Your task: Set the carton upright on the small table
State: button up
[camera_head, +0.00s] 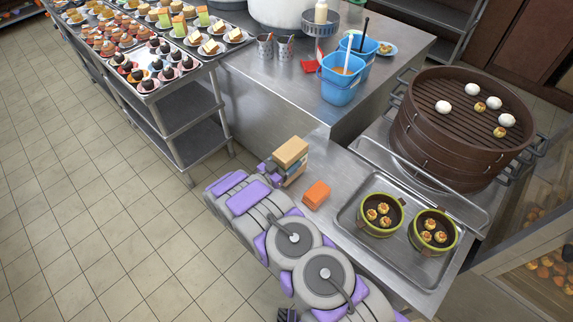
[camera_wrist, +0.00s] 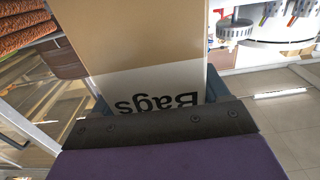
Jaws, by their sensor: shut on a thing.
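The carton (camera_head: 291,152) is a tan cardboard box held at the end of my arm, close to the edge of a metal table (camera_head: 338,172). My gripper (camera_head: 271,171) is shut on it. In the wrist view the carton (camera_wrist: 140,45) fills the upper middle, tan with a pale band, and the word "Bags" reads upside down. The dark edge of my gripper (camera_wrist: 160,124) crosses below it. I cannot tell whether the carton touches the table. Which surface is the small table is not certain.
An orange block (camera_head: 316,194) lies on the metal table close to the carton. A tray (camera_head: 352,219) with two green-rimmed pots stands to the right, before a large brown steamer (camera_head: 445,145). Blue buckets (camera_head: 340,88) stand on the counter behind. Tiled floor is open at left.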

jog(key=shift+f, duration=0.7)
jog(key=shift+a, duration=0.5)
jog(key=o, duration=0.9)
jog(key=shift+c, duration=0.2)
jog(key=o, duration=0.4)
jog(key=shift+d, duration=0.35)
jog(key=p+v, duration=0.3)
jog(key=v, duration=0.9)
jog(key=shift+a, duration=0.25)
